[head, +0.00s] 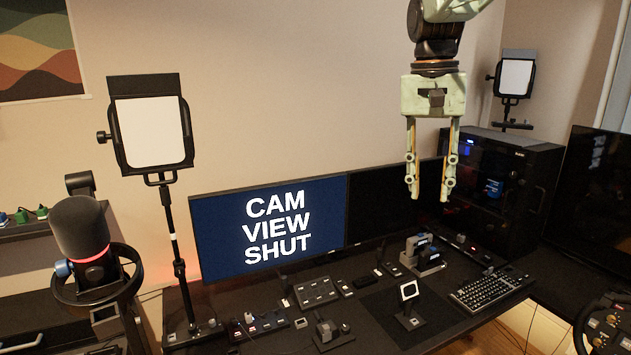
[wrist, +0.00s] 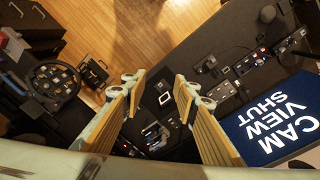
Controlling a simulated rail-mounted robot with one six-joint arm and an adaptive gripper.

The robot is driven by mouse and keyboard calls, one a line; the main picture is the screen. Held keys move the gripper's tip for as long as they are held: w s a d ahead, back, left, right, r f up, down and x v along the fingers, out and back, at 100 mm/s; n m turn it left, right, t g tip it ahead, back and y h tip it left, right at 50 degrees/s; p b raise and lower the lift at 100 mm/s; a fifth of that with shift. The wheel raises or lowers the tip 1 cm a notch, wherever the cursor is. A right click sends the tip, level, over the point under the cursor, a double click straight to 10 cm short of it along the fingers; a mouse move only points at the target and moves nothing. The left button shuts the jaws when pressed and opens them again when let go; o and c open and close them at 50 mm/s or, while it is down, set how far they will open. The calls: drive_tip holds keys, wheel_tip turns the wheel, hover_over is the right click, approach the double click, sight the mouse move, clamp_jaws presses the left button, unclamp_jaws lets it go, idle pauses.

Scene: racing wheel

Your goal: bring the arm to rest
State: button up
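My gripper (head: 429,194) hangs from the arm at the upper right of the head view, pointing straight down. Its two fingers are apart with nothing between them. It is in the air above the desk, in front of the dark right part of the screens. In the wrist view my gripper (wrist: 155,90) also shows open, with the two fingers spread and the desk visible between them far below. Nothing touches the fingers.
A desk (head: 440,318) below carries a lit monitor (head: 270,229) reading "CAM VIEW SHUT", a keyboard (head: 490,289) and several small devices. A light panel (head: 150,132) and a microphone (head: 82,232) stand at left. A black computer case (head: 520,190) stands right of my gripper. Air around the fingers is clear.

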drive_tip(key=s+a+f+n+t+b, duration=0.1)
drive_tip(key=s+f, duration=0.2)
drive_tip(key=s, duration=1)
drive_tip(key=s+a+f+n+t+b, duration=0.1)
drive_tip(key=s+f+n, duration=0.1)
drive_tip(key=s, duration=1.1)
drive_tip(key=s+a+f+n+t+y+b, duration=0.1)
drive_tip(key=s+f, duration=0.3)
drive_tip(key=s, duration=1)
drive_tip(key=shift+a+f+n+t, duration=0.4)
drive_tip(key=shift+a+n, duration=0.05)
drive_tip(key=shift+n, duration=0.05)
drive_tip(key=shift+c, duration=0.4)
idle(0.4)
